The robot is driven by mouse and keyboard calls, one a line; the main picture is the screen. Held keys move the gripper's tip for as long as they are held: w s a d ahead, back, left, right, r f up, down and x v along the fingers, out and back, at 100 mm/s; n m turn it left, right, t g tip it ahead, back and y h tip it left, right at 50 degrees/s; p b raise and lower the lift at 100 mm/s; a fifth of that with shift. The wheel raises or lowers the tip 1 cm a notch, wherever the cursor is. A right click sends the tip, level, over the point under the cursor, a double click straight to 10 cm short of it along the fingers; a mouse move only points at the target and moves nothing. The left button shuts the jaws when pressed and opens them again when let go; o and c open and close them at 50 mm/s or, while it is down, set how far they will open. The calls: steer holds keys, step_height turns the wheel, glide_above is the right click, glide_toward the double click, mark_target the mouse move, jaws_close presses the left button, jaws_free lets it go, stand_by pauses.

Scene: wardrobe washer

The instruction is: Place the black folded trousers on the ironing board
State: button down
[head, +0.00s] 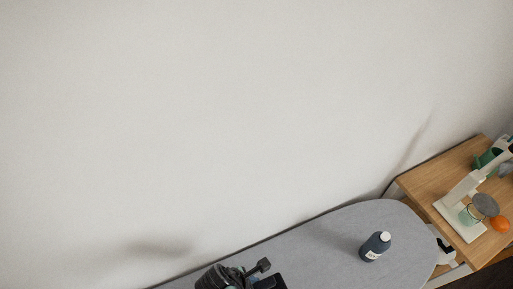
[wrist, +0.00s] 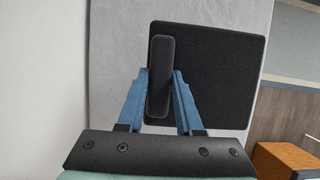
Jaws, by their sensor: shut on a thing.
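The black folded trousers (wrist: 218,75) show in the wrist view as a flat, dark, rounded rectangle with a raised narrow black strip. My gripper (wrist: 161,74) has its two blue fingers closed on either side of that strip. The grey ironing board (head: 335,237) runs along the wall in the head view, and its grey surface (wrist: 118,45) lies behind the trousers in the wrist view. I cannot tell whether the trousers touch the board. In the head view my gripper and the dark thing in it are at the bottom edge, partly cut off.
A dark bottle with a white cap (head: 375,246) stands on the board near its rounded right end. The board between bottle and gripper is clear.

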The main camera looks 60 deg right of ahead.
steer(key=shift+w+f+b, duration=0.1)
steer(key=shift+f+b, duration=1.35)
steer(key=shift+f, duration=1.2)
steer(key=shift+f, duration=0.25)
steer(key=shift+c, duration=0.9)
jaws_free()
steer(key=b+v, duration=0.1)
steer(key=v, duration=1.2)
steer(key=shift+d, duration=0.1)
